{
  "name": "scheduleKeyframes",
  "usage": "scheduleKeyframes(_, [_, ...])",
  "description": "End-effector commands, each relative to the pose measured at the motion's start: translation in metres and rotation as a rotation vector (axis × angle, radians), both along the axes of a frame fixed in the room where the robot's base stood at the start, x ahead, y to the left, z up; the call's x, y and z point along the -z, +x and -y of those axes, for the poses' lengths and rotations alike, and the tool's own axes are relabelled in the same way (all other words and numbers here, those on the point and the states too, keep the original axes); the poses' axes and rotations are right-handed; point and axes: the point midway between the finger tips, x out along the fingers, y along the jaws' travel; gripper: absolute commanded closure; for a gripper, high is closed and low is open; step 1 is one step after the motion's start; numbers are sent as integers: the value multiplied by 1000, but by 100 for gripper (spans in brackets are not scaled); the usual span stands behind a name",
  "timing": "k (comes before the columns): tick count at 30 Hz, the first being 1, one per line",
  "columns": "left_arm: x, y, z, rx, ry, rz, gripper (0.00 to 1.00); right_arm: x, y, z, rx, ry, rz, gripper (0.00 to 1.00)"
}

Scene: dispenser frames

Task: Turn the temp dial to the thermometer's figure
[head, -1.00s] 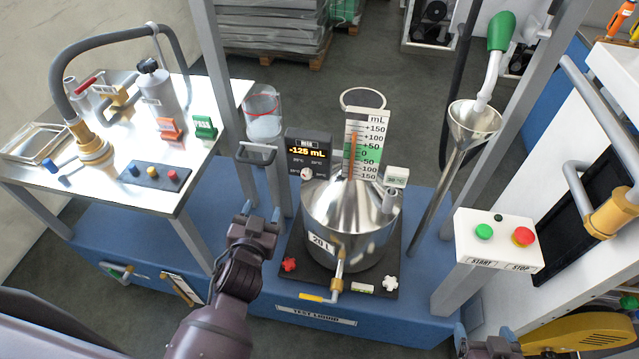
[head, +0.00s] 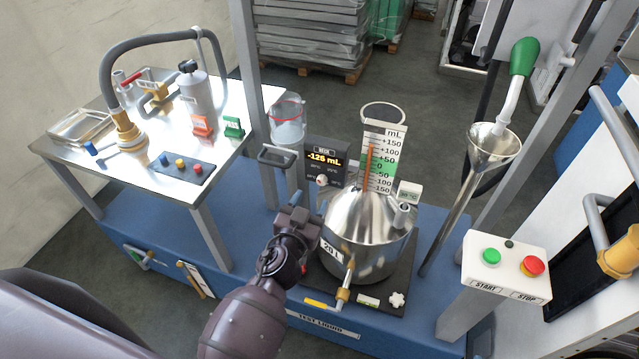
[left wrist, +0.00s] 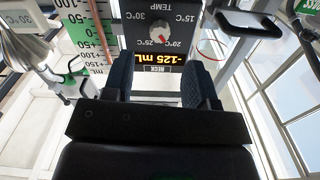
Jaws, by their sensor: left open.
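The steel 20 L vessel (head: 365,240) stands right of my left gripper. The tall mL scale (head: 380,160) rises beside the box. A START/STOP panel (head: 506,265) is at right.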

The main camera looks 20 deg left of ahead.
Motion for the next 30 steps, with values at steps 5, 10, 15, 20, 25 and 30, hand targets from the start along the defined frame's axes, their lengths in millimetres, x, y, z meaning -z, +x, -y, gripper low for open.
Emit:
scheduleKeyframes(5, [0, 28, 1, 1, 1, 1, 48, -2, 1, 0, -1, -1, 2, 16])
scheduleKeyframes(10, [0, 49, 1, 0, 1, 0, 48, -1, 0, 1, -2, -3, 2, 16])
scheduleKeyframes(15, [0, 60, 2, 0, 1, 0, 48, 0, 0, 2, -2, -5, 1, 16])
scheduleKeyframes(20, [0, 63, 2, 0, 0, -1, 48, 0, 0, 2, -2, -5, 1, 16])
scheduleKeyframes(25, [0, 63, 2, 0, 0, -1, 48, 0, 0, 2, -2, -5, 1, 16])
scheduleKeyframes(30, [0, 63, 2, 0, 0, -1, 69, 0, 0, 2, -2, -5, 1, 16])
